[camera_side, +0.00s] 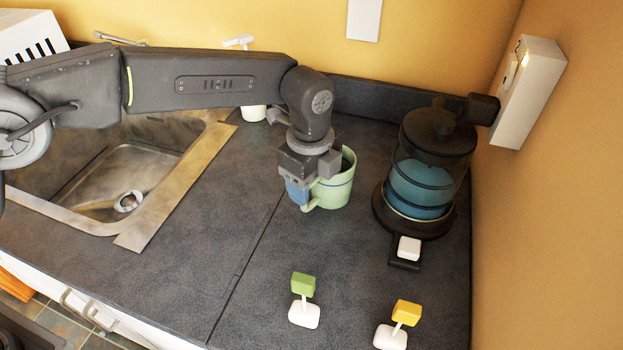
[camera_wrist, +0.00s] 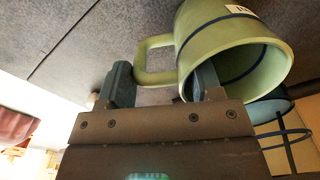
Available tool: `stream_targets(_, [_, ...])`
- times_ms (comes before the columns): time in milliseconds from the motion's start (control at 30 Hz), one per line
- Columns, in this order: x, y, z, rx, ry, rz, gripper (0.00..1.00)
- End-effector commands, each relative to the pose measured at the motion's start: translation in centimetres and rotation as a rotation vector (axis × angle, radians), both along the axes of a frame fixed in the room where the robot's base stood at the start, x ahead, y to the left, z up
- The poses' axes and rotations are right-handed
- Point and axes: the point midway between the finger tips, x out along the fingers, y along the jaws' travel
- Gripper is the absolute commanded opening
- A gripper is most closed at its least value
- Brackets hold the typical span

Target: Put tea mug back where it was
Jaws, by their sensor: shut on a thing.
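The tea mug (camera_side: 338,192) is light green with a dark band and stands upright at the middle of the dark counter in the side view. My gripper (camera_side: 308,190) is at its left side, pointing down, shut on the mug at its handle side. In the wrist view, the mug (camera_wrist: 220,42) fills the upper right with its handle between the two fingers of my gripper (camera_wrist: 163,82); the right finger overlaps the mug's rim. I cannot tell whether the mug's base touches the counter. No mark shows where the mug stood before.
A dark-topped dispenser with blue liquid (camera_side: 418,190) stands right of the mug. A green block on a white base (camera_side: 303,284) and a yellow one (camera_side: 406,313) stand in front. The sink (camera_side: 130,165) is at left. The counter (camera_side: 245,235) between is clear.

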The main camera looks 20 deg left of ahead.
Motion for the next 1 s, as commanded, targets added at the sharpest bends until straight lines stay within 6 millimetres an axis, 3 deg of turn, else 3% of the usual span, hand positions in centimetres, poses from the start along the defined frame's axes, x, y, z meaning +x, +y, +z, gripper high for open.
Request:
stream_targets(100, [0.0,0.0,-0.3,0.000,-0.001,0.000,0.14])
stream_targets(133, [0.0,0.0,-0.4,0.000,0.001,0.000,0.61])
stream_targets(367, [0.0,0.0,-0.3,0.000,0.001,0.000,0.83])
stream_targets(733, [0.0,0.0,0.5,-0.001,-0.002,0.000,0.85])
stream_targets(1000, [0.0,0.0,5.5,-0.003,-0.004,0.000,0.85])
